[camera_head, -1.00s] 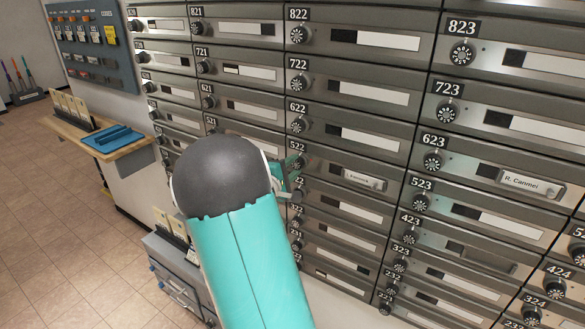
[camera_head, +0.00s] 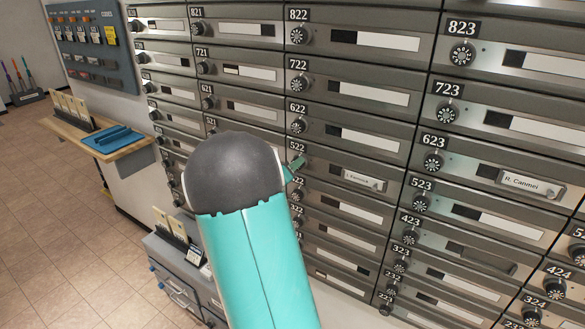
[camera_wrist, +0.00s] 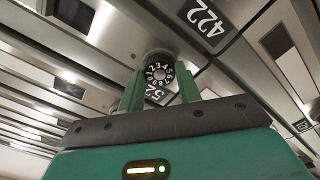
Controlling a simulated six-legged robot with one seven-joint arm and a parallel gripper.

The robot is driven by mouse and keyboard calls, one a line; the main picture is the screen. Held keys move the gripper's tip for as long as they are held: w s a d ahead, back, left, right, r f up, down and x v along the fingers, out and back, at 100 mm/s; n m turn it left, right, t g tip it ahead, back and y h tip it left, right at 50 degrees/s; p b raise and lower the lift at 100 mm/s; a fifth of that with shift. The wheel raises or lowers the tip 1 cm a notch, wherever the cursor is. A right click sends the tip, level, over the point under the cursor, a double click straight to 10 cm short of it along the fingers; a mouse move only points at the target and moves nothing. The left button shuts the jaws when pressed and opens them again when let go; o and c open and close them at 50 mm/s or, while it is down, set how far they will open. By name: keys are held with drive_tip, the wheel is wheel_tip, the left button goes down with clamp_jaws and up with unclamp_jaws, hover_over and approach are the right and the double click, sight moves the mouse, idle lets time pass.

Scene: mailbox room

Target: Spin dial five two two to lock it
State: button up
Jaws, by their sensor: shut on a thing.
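The mailbox labelled 522 (camera_head: 297,147) is in the middle column of the wall in the head view, with a small name card (camera_head: 362,181) on its door. In the wrist view its black dial with white numerals (camera_wrist: 158,72) sits between the two green fingers of my gripper (camera_wrist: 159,88). The fingers are shut on the dial from both sides.
Mailboxes with similar dials surround it, such as 622 (camera_head: 298,126) above and 523 (camera_head: 421,203) to the right. The 422 label (camera_wrist: 202,22) shows in the wrist view. A wooden counter (camera_head: 130,158) with a blue tray (camera_head: 112,139) stands at left. Open tiled floor (camera_head: 60,220) lies at lower left.

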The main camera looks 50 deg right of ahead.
drive_tip(key=shift+m, duration=3.7)
drive_tip(key=o, duration=1)
drive_tip(key=s+a, duration=0.1)
drive_tip(key=a, duration=1.2)
drive_tip(key=shift+s+a, duration=0.2)
drive_tip(key=shift+a, duration=0.2)
